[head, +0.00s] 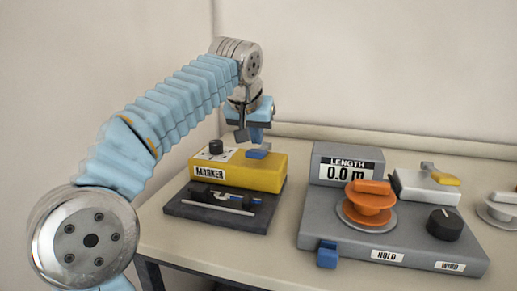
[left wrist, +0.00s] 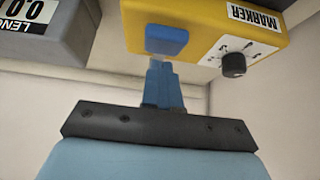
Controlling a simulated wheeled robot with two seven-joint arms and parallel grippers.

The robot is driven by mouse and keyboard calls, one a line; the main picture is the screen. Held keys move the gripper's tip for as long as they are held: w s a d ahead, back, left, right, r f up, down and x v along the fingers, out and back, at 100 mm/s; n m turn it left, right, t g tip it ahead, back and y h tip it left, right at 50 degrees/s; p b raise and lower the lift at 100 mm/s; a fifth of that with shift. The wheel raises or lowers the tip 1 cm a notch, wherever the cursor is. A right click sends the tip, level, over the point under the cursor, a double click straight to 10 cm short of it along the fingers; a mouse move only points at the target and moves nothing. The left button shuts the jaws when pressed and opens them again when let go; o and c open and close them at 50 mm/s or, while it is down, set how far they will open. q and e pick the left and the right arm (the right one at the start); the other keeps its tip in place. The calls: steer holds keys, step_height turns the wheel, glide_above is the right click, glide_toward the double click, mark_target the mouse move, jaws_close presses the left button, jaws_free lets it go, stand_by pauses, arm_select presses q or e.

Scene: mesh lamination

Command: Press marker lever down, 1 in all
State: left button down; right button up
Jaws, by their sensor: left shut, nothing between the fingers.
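The yellow marker box (head: 262,172) sits on a dark base plate at the left part of the table. Its blue lever pad (head: 257,154) is on the top right, and a black knob (head: 216,147) is on the top left. In the left wrist view the blue lever (left wrist: 167,40) is at the edge of the yellow box (left wrist: 205,18). My left gripper (head: 256,138) is shut and empty, pointing down just above the lever; its fingertips (left wrist: 160,66) show close to the lever. I cannot tell if they touch. My right gripper is in neither view.
A grey length unit (head: 318,222) stands to the right, with a display (head: 347,168) reading 0.0 m, an orange handle (head: 369,200), a black dial (head: 444,225) and a blue tab (head: 327,255). A narrow table strip separates the units.

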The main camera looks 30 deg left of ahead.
mark_target(255, 151)
arm_select(q)
steer(key=shift+f, duration=0.1)
stand_by(0.3)
steer(key=shift+f+b, duration=2.05)
steer(key=shift+f, duration=0.45)
steer(key=shift+r, duration=0.1)
step_height(255, 151, up, 5)
steer(key=p, duration=0.5)
steer(key=shift+r+p, duration=0.15)
steer(key=shift+p, duration=0.15)
steer(key=shift+r+p, duration=0.4)
steer(key=shift+r, duration=1.55)
